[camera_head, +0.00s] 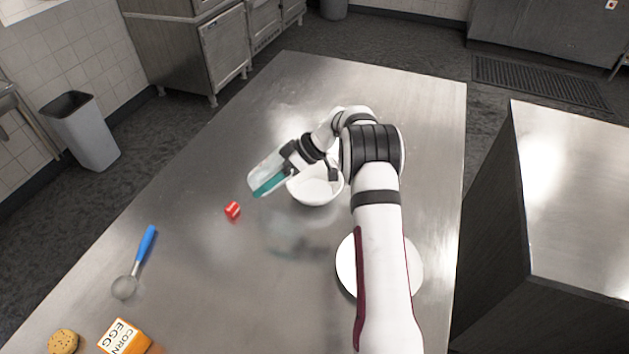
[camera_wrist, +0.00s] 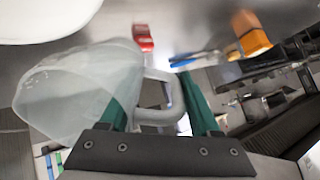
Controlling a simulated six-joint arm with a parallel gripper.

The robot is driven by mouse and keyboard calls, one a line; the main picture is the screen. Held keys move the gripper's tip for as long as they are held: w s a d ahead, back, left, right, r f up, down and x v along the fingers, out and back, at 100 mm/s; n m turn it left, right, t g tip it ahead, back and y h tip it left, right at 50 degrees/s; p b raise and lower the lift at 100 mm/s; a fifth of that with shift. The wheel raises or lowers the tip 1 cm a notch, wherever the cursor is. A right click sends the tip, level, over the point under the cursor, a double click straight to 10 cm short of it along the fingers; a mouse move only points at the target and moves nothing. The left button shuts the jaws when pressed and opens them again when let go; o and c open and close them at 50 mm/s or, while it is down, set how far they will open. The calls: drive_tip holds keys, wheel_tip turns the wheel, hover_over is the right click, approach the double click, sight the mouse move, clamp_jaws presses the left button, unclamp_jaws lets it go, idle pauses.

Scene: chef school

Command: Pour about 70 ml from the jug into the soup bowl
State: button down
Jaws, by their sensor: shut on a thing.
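A clear jug (camera_head: 262,172) is held in the air, tilted, and shows just left of the white soup bowl (camera_head: 318,190) in the head view. My gripper (camera_head: 270,182) has teal fingers and is shut on the jug's handle. In the wrist view the jug (camera_wrist: 75,95) fills the left side, with its handle between the fingers of my gripper (camera_wrist: 155,105). A white rounded edge at the top left there is probably the bowl (camera_wrist: 45,18). No stream of liquid shows, and I cannot tell the level in the jug. The bowl is partly hidden by my arm.
A white plate (camera_head: 347,265) lies partly under my forearm in the picture. A small red block (camera_head: 232,210), a blue-handled ladle (camera_head: 147,245), an orange-and-white carton (camera_head: 122,338) and a round brown item (camera_head: 63,342) lie on the left. The steel table (camera_head: 290,90) is clear at the back.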

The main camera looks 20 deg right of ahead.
drive_tip(key=a+f+h, duration=0.1)
drive_tip(key=h, duration=0.1)
drive_tip(key=a+f+g+h, duration=0.1)
drive_tip(key=f+h, duration=0.1)
drive_tip(key=w+a+f+h, duration=0.1)
drive_tip(key=h, duration=0.1)
drive_tip(key=shift+a+f+g+h+b, duration=0.3)
drive_tip(key=shift+a+b, duration=0.05)
drive_tip(key=h, duration=0.1)
drive_tip(key=a+f+h, duration=0.1)
drive_tip(key=h, duration=0.1)
drive_tip(key=shift+w+f+g, duration=0.1)
drive_tip(key=shift+f+g, duration=0.15)
drive_tip(key=shift+g, duration=0.05)
drive_tip(key=shift+r, duration=0.1)
idle(1.5)
